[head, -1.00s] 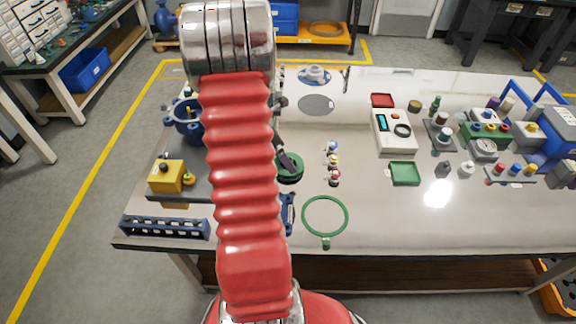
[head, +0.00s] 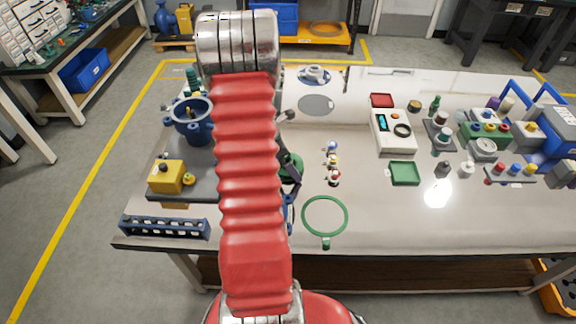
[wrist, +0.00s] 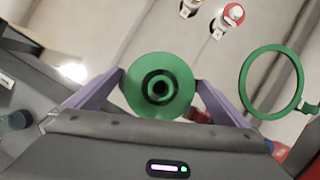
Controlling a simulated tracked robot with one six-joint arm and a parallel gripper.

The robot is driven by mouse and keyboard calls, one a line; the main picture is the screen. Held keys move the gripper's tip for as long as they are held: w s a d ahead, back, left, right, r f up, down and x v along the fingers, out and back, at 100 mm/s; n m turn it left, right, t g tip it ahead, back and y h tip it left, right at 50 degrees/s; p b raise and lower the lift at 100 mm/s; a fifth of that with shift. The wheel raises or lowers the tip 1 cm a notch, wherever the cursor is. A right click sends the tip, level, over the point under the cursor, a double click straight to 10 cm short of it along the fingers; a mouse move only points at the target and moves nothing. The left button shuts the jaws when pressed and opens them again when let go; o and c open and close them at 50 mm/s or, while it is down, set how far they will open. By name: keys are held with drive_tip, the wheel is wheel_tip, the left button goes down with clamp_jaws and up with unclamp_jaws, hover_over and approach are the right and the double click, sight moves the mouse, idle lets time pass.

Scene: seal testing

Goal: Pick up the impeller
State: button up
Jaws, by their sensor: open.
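A green round piece with a raised hub and dark centre, which looks like the impeller (wrist: 160,97), lies between the fingers of my gripper (wrist: 159,78) in the wrist view. My gripper is open, with one purple finger on each side of the disc; I cannot tell whether they touch it. In the head view the impeller (head: 286,163) is on the table, mostly hidden behind my red arm and the dark fingers of my gripper (head: 292,178).
A green ring (head: 325,236) lies to the right and nearer. Several small coloured-top pieces (head: 333,162) stand right of the impeller. A grey platform (head: 184,188) with a blue housing (head: 192,128) and yellow block (head: 166,176) is left. A green tray (head: 405,173) lies farther right.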

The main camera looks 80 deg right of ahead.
idle(0.3)
drive_tip(key=c, duration=1.4)
drive_tip(key=shift+o, duration=0.2)
wheel_tip(320, 180, up, 10)
drive_tip(key=shift+s, duration=0.1)
idle(0.5)
